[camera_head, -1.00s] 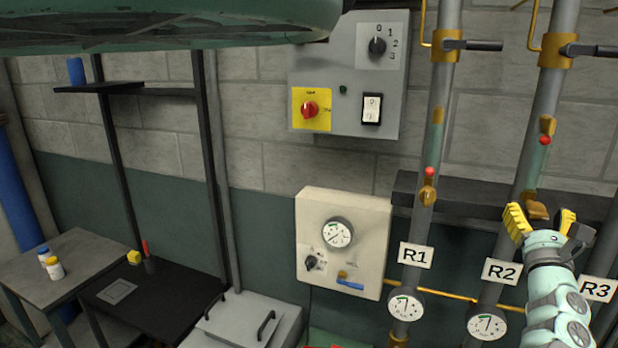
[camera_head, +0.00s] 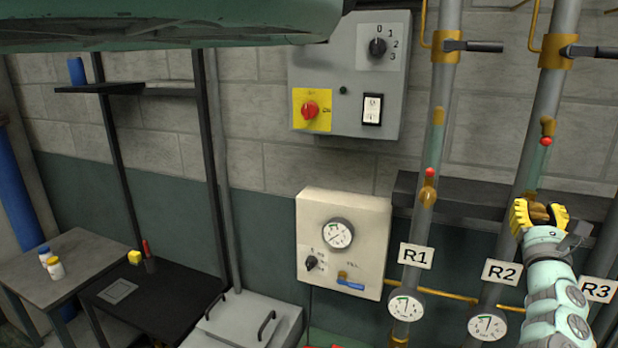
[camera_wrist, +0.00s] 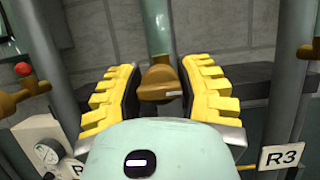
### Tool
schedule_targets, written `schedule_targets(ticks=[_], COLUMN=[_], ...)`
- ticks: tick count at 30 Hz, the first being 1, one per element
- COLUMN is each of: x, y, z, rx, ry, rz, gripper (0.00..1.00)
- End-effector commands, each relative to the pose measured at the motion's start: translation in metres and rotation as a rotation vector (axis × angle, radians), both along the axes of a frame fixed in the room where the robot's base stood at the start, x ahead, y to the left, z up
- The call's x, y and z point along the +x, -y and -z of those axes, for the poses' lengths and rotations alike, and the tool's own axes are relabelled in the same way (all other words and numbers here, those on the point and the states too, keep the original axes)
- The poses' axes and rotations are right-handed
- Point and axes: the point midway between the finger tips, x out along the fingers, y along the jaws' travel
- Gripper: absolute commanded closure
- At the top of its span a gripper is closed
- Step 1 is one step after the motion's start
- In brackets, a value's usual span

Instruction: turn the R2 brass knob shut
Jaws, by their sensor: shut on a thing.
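The R2 brass knob (camera_wrist: 160,84) shows in the wrist view between the two yellow-padded fingers of my gripper (camera_wrist: 162,92), on the R2 pipe (camera_wrist: 157,28). My gripper is shut on it, one finger on each side. In the head view, my gripper (camera_head: 539,215) reaches up from the lower right to the same brass knob (camera_head: 540,213), which is mostly covered by the fingers. The R2 label (camera_head: 502,272) is on the pipe below, left of my arm.
The R1 pipe with its own brass knob (camera_head: 428,195) stands to the left, with a gauge (camera_head: 406,305) below. The R3 label (camera_head: 597,289) is close on the right. A dark ledge (camera_head: 465,200) runs behind the pipes. A beige gauge box (camera_head: 374,215) is further left.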

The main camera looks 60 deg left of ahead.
Motion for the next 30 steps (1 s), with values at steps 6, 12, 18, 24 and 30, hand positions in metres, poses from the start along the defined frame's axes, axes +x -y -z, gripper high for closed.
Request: schedule_targets(ticks=[6, 12, 18, 24, 30], x=[0.0002, 0.0005, 0.0006, 0.0007, 0.0002], y=[0.0005, 0.0010, 0.0012, 0.0016, 0.0013], z=[-0.0001, 0.0004, 0.0012, 0.0021, 0.0023], rx=[0.000, -0.015, -0.084, -0.211, -0.366], ry=[0.000, 0.011, 0.058, 0.144, 0.250], rz=[0.001, 0.002, 0.003, 0.006, 0.007], gripper=[0.99, 0.99, 0.99, 1.00, 1.00])
